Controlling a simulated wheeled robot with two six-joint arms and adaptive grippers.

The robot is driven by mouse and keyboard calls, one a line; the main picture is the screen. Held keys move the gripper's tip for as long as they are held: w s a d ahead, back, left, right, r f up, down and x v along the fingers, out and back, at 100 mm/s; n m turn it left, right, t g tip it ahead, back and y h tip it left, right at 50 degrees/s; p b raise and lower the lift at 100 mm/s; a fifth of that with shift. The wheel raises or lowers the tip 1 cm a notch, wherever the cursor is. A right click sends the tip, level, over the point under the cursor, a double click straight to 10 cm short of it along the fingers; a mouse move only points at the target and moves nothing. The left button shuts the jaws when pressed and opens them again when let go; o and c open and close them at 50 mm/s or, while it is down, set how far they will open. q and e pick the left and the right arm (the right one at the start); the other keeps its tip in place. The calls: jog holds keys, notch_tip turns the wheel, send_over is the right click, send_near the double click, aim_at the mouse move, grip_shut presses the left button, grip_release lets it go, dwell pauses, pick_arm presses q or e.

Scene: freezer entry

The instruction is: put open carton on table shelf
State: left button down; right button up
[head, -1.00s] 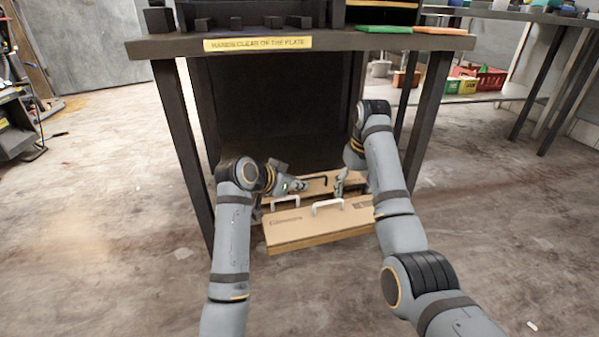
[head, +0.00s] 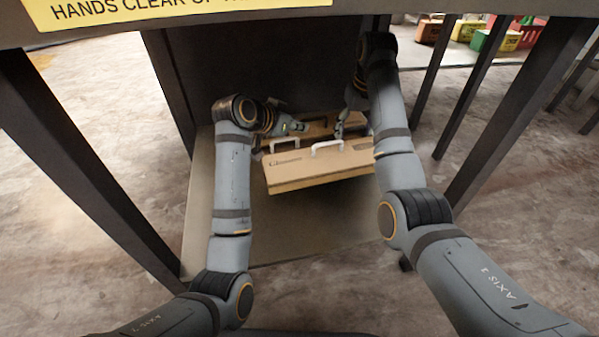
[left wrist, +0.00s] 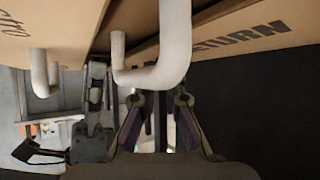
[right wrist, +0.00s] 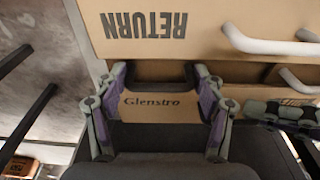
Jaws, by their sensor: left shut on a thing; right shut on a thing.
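The open carton (head: 322,172) is brown cardboard with flaps spread, white handles on the near side and a black handle on a far part. In the head view it appears over the grey-beige table shelf (head: 225,215), between the table legs; whether it touches the board is unclear. My left gripper (head: 302,127) is at the carton's far left part, shut on it, close by a white handle (left wrist: 165,65). My right gripper (head: 340,130) is at the far right part, shut on the carton near its black handle (right wrist: 155,65). The exact grip points are partly hidden.
The tabletop edge with a yellow sign (head: 150,8) hangs over my arms. Dark table legs stand at left (head: 80,160) and right (head: 520,115). Coloured crates (head: 495,38) stand in the background at right. Bare shelf board shows in front of the carton.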

aim_at(306, 144)
pick_arm(q)
jog(key=shift+d+f, duration=0.15)
jog(key=shift+d, duration=0.05)
pick_arm(e)
jog(key=shift+a+f, duration=0.15)
jog(key=shift+a, duration=0.15)
